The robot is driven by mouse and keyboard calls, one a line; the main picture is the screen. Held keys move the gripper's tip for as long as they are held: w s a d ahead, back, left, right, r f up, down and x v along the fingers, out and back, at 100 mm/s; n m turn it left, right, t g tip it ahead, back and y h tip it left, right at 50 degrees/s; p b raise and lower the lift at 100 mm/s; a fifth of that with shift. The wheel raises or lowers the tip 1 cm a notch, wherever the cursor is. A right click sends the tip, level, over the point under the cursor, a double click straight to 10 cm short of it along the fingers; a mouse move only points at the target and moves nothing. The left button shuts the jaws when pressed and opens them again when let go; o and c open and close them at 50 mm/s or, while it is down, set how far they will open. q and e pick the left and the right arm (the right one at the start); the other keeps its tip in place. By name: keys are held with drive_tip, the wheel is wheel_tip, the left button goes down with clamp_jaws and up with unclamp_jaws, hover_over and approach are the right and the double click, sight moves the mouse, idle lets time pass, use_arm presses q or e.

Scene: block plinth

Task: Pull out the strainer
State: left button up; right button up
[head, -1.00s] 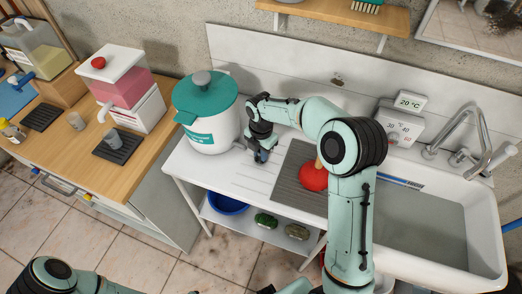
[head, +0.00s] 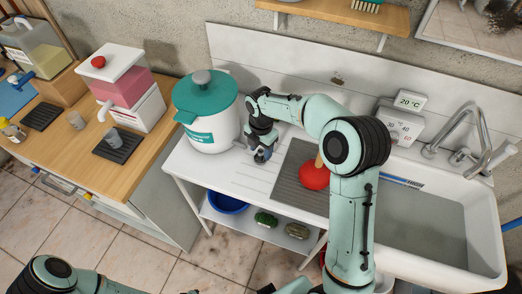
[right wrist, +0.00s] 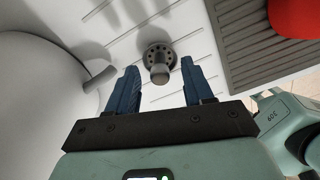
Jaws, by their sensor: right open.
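The strainer (right wrist: 152,57) is a small round grey metal disc with holes and an upright knob (right wrist: 160,75). It sits in the white ribbed drainboard; how deep it sits, I cannot tell. My right gripper (right wrist: 160,68) is open, with its blue fingers on either side of the knob and a gap on both sides. In the head view the right gripper (head: 262,154) points down at the drainboard beside the white pot and largely hides the strainer. My left gripper is outside the views.
A white pot with a teal lid (head: 207,98) stands close left of the gripper. A red plunger (head: 314,177) stands on the grey ribbed mat (head: 290,190) to the right. The sink (head: 420,225) and tap lie farther right. A wall board runs behind.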

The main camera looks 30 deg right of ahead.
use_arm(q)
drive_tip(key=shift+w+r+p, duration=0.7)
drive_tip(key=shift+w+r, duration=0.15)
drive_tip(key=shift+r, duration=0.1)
use_arm(e)
wheel_tip(320, 180, up, 12)
drive_tip(key=shift+f, duration=0.15)
